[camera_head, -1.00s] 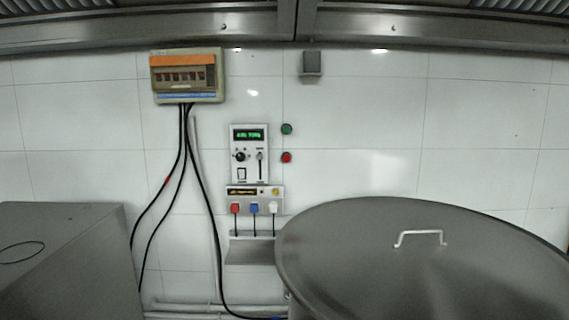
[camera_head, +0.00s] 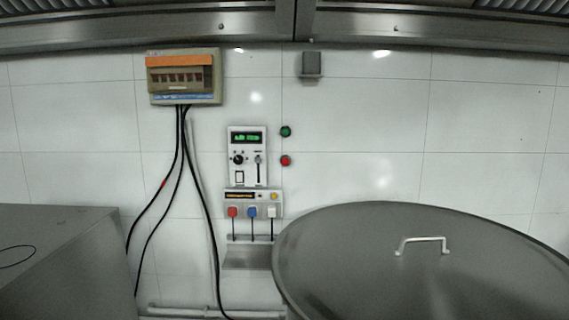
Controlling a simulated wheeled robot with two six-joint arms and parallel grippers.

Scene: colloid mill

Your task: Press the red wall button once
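The red wall button (camera_head: 285,161) is a small round button on the white tiled wall, near the middle of the head view. A green button (camera_head: 285,132) sits just above it. A white control panel (camera_head: 246,157) with a green lit display is fixed to the wall just left of both buttons. Neither of my grippers shows in the view, and nothing touches the red button.
A large lidded grey vessel (camera_head: 345,262) with a metal handle stands at the lower right. A grey metal box (camera_head: 60,255) is at the lower left. A breaker box (camera_head: 185,76) with hanging black cables is at the upper left. A socket strip (camera_head: 246,196) is below the panel.

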